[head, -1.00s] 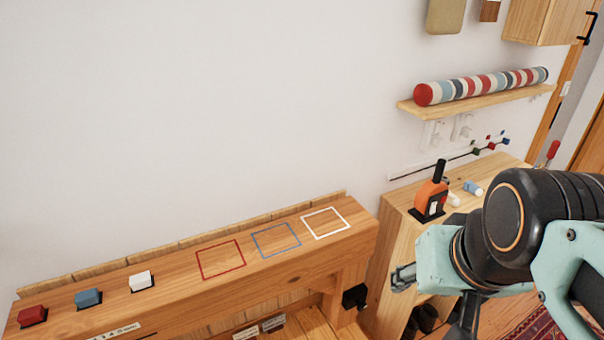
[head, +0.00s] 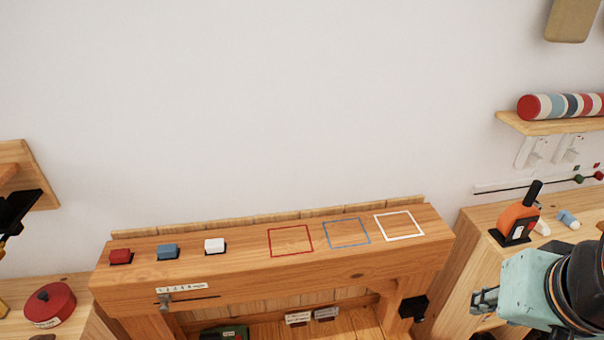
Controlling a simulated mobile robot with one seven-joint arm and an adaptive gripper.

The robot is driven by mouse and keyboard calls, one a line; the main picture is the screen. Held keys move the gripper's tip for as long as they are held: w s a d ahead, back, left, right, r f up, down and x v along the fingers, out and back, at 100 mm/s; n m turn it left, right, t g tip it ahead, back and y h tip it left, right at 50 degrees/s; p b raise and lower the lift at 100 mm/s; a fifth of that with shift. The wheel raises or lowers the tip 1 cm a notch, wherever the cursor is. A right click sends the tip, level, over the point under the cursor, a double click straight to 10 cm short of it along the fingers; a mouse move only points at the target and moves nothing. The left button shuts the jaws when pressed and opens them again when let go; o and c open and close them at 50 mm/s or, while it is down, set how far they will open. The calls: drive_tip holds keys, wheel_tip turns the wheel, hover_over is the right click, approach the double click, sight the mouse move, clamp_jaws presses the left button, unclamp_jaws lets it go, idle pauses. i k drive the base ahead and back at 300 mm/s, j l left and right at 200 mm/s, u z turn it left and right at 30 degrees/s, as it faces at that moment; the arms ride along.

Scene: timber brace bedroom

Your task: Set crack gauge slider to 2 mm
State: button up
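The crack gauge is on the front face of the wooden beam (head: 330,258), at its left end. Its small grey slider (head: 165,299) sits at the left end of a dark horizontal slot (head: 200,298). A white scale label (head: 181,288) is above the slot; its marks are too small to read. My gripper (head: 484,300) is at the lower right, well to the right of the slider and apart from it. Its fingertips point left. Whether they are apart or closed is not clear.
Red (head: 121,256), blue (head: 167,251) and white (head: 214,245) blocks stand on the beam, left of three coloured outlines. An orange tool (head: 516,223) stands on the right cabinet. A red round tin (head: 49,305) is at left.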

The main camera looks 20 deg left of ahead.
sight(164, 299)
drive_tip(key=u, duration=2.35)
drive_tip(key=j, duration=0.15)
